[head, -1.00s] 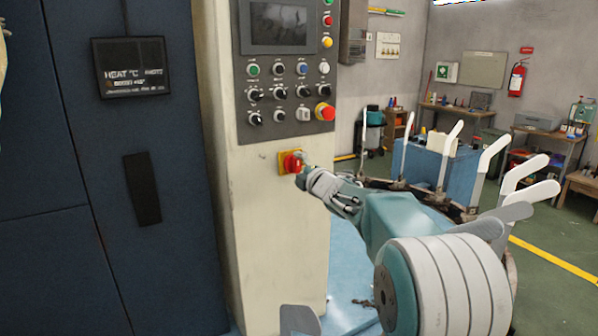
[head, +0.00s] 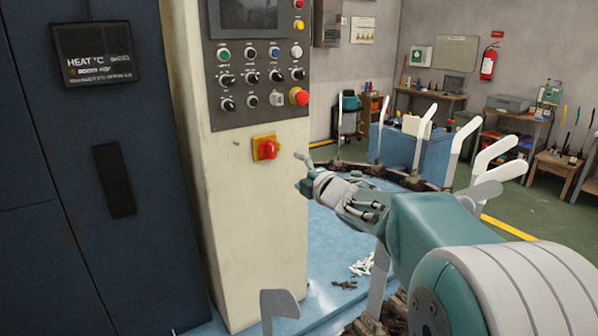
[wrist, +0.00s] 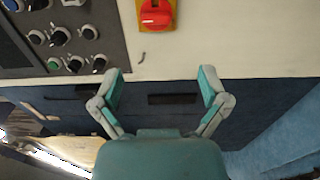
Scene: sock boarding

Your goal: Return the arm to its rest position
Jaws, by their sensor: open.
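My gripper (head: 303,173) is in the middle of the head view, a little right of the cream control column and apart from it. In the wrist view my gripper (wrist: 160,80) has its two fingers spread wide with nothing between them. The red rotary switch (head: 267,149) on its yellow plate is on the front of the column, left of my gripper. The red switch also shows at the top of the wrist view (wrist: 155,14), beyond the fingertips. My arm reaches in from the lower right of the head view.
The control panel (head: 256,82) with several knobs and buttons is above the switch. A dark blue cabinet (head: 70,190) with a black handle stands at the left. Curved white-grey sock boards (head: 424,122) line the right side. Small white pieces (head: 362,265) lie on the blue base.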

